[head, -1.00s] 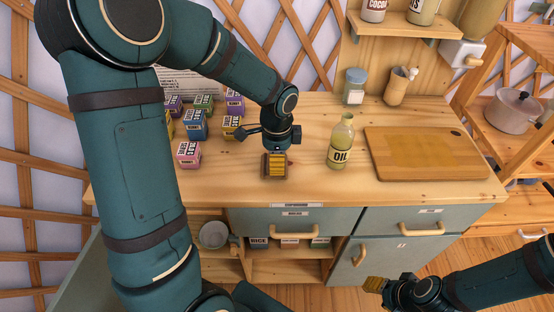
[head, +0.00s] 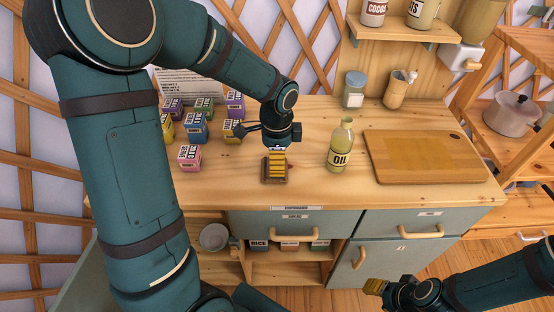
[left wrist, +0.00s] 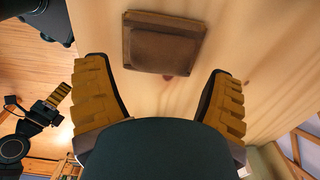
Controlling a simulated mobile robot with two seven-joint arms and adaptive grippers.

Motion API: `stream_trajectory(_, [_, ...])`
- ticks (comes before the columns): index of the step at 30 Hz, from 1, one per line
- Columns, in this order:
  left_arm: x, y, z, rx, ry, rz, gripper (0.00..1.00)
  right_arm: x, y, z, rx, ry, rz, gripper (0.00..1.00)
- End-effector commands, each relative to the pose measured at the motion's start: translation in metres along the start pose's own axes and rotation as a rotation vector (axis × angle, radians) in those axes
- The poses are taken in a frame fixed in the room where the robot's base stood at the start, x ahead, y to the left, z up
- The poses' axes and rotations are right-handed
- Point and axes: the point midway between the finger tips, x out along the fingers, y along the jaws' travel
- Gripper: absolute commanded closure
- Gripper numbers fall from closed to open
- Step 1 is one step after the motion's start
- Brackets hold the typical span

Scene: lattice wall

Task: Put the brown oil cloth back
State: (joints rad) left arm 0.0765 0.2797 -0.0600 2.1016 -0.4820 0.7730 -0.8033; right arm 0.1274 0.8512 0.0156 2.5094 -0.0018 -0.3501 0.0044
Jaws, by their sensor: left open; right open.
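The brown oil cloth (left wrist: 163,42) lies folded into a flat square on the wooden counter in the left wrist view. In the head view only its edges (head: 266,180) show, mostly hidden behind my left gripper (head: 275,165). My left gripper is open, its two yellow-padded fingers (left wrist: 160,88) spread apart, with the cloth beyond the fingertips and nothing between them. My right gripper (head: 376,287) is open and empty, low at the right in front of the cabinet.
An oil bottle (head: 341,146) stands right of the cloth, beside a cutting board (head: 424,157). Several small labelled boxes (head: 194,127) stand to the left. A jar (head: 354,89) and a utensil holder (head: 396,89) are at the back. Drawers (head: 295,222) and an open shelf are below the counter.

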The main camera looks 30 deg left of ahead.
Motion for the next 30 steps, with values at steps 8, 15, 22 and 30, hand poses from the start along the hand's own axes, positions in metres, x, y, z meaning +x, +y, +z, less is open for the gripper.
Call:
stream_trajectory(8, [-0.062, -0.001, -0.001, 0.001, 0.003, -0.005, 0.18, -0.017, -0.006, 0.001, 0.001, -0.005, 0.0, 0.53])
stream_trajectory(15, [-0.094, 0.0, 0.0, 0.001, 0.001, -0.003, 0.18, -0.023, -0.009, -0.003, 0.004, 0.003, 0.001, 0.53])
stream_trajectory(22, [-0.102, 0.0, 0.0, 0.001, 0.0, -0.001, 0.18, -0.024, -0.009, -0.004, 0.004, 0.005, 0.001, 0.53])
stream_trajectory(30, [-0.101, 0.0, 0.0, 0.001, 0.0, -0.001, 0.18, -0.024, -0.009, -0.004, 0.004, 0.005, 0.001, 0.53])
